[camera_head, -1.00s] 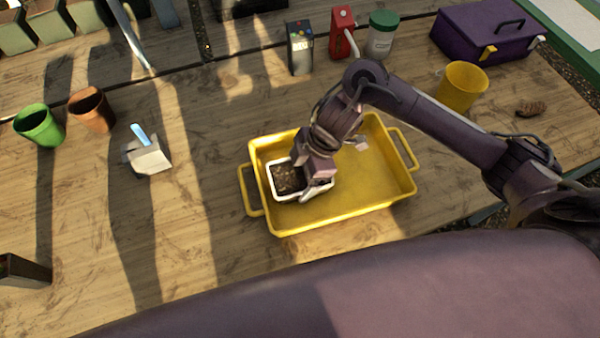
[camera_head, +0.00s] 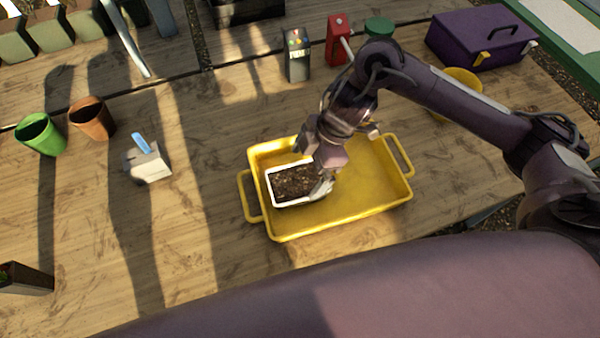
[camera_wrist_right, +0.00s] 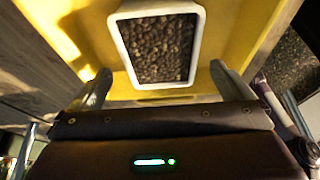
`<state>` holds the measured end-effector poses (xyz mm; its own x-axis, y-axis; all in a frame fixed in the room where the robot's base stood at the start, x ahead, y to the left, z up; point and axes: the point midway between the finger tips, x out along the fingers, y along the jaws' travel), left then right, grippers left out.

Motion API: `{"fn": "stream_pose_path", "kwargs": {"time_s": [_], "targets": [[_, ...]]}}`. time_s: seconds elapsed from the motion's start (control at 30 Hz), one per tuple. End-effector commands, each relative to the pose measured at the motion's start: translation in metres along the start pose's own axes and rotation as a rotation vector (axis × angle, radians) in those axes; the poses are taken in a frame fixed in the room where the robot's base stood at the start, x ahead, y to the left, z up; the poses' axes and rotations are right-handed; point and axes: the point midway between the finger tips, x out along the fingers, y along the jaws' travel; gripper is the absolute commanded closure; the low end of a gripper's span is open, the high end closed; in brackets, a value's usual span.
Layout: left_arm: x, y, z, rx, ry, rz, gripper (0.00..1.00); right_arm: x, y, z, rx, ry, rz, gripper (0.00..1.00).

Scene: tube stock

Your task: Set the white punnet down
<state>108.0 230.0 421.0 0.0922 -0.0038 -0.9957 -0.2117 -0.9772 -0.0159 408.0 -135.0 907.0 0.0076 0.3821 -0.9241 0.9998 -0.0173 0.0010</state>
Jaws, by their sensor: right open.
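My right gripper (camera_head: 313,164) is open and empty at the punnet's right end, partly covering that end in the head view. In the right wrist view the punnet (camera_wrist_right: 117,40) lies in front of the spread fingers (camera_wrist_right: 160,82), with a gap between its near rim and the gripper body. The tray floor (camera_wrist_right: 232,30) shows yellow around it. My left gripper is not in view.
A green pot (camera_head: 40,135), a brown pot (camera_head: 91,118) and a small white block-like holder with a blue piece (camera_head: 148,163) stand to the left. A yellow pot (camera_head: 462,80) and purple toolbox (camera_head: 480,35) are at upper right.

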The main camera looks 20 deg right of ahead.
Motion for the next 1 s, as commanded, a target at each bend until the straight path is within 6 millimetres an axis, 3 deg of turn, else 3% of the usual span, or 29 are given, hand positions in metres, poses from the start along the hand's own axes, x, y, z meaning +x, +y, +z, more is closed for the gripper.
{"fn": "stream_pose_path", "kwargs": {"time_s": [0.1,0.33,1.0], "targets": [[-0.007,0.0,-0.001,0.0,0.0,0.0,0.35,-0.029,0.001,0.0,-0.002,-0.003,0.005,0.0],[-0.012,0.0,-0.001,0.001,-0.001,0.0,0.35,-0.057,0.0,0.0,-0.001,-0.002,0.001,0.0],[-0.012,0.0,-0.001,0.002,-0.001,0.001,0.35,-0.061,0.0,0.0,0.0,0.0,-0.001,0.0]]}}
